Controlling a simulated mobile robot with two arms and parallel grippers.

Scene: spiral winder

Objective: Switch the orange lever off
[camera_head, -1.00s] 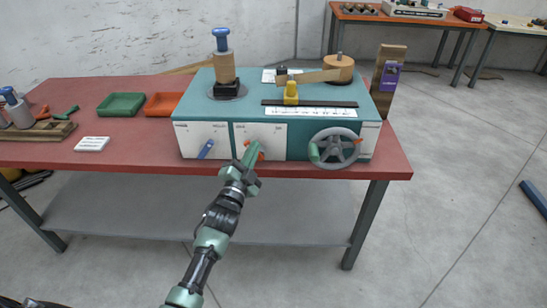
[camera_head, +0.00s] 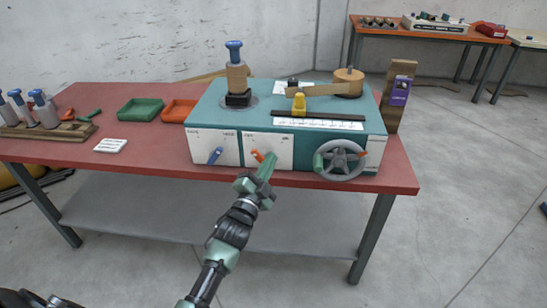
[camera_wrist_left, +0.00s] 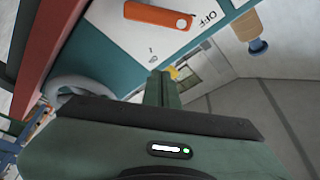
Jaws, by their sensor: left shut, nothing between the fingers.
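The orange lever (camera_head: 257,155) is on a white panel on the front of the teal machine, tilted up and to the left in the head view. My left gripper (camera_head: 267,165) is shut and empty in front of the panel, just right of the lever and partly covering its lower part. In the left wrist view the lever (camera_wrist_left: 158,15) lies near the top edge, with an OFF label beside its right end. The shut fingers (camera_wrist_left: 158,88) are below it there, with a gap in the picture; I cannot tell about contact. My right gripper is not in view.
A blue lever (camera_head: 215,155) is on the panel to the left, and a grey handwheel (camera_head: 340,160) is to the right. The machine stands on a red table (camera_head: 155,158) with green (camera_head: 140,109) and orange trays (camera_head: 178,111). The floor in front is open.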

